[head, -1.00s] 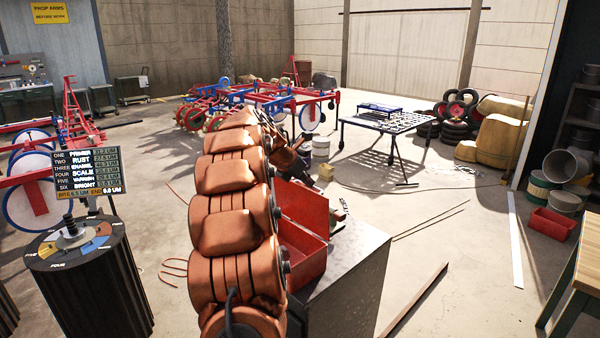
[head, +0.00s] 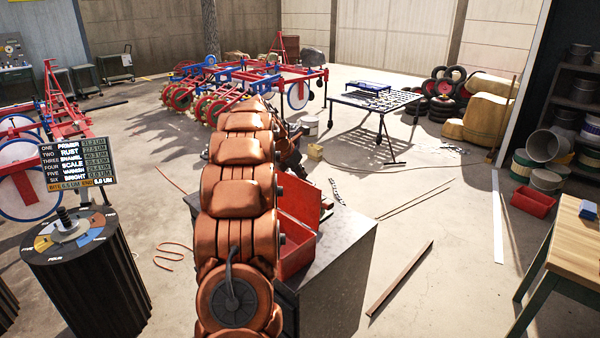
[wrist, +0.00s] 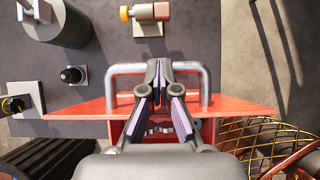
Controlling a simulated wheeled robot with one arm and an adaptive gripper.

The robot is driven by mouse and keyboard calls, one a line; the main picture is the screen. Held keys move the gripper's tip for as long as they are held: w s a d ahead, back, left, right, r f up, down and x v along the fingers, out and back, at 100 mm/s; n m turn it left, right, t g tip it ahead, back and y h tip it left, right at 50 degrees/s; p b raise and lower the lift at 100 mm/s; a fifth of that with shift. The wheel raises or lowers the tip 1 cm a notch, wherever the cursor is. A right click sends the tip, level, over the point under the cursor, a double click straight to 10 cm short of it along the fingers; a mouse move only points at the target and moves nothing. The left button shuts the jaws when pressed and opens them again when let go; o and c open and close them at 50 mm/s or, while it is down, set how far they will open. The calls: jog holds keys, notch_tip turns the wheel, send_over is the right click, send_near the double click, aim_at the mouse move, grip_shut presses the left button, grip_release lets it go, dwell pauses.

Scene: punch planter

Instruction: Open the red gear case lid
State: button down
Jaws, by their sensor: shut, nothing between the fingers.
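The red gear case (head: 296,256) stands on a grey block, partly hidden behind my arm in the head view. Its red lid (head: 302,203) stands raised and tilted up at the case's far side. In the wrist view the lid (wrist: 240,106) shows as a wide red plate with a silver bar handle (wrist: 206,80). My gripper (wrist: 160,65) is shut and empty, with its fingertips overlapping the middle of the handle in the picture. I cannot tell whether they touch it. A metal part of the case's inside shows between the fingers. The gripper is hidden in the head view.
The grey block's top (head: 345,232) is bare right of the case. A gold mesh piece (wrist: 262,140) and several fittings lie around the lid in the wrist view. A dark ribbed drum (head: 85,270) stands left, a wooden bench (head: 575,250) right. Floor between is mostly clear.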

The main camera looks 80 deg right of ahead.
jog(key=p+v, duration=0.4)
jog(key=v, duration=0.6)
jog(key=shift+w+a+f+p, duration=0.2)
jog(key=shift+a+p, duration=0.05)
jog(key=shift+p, duration=0.15)
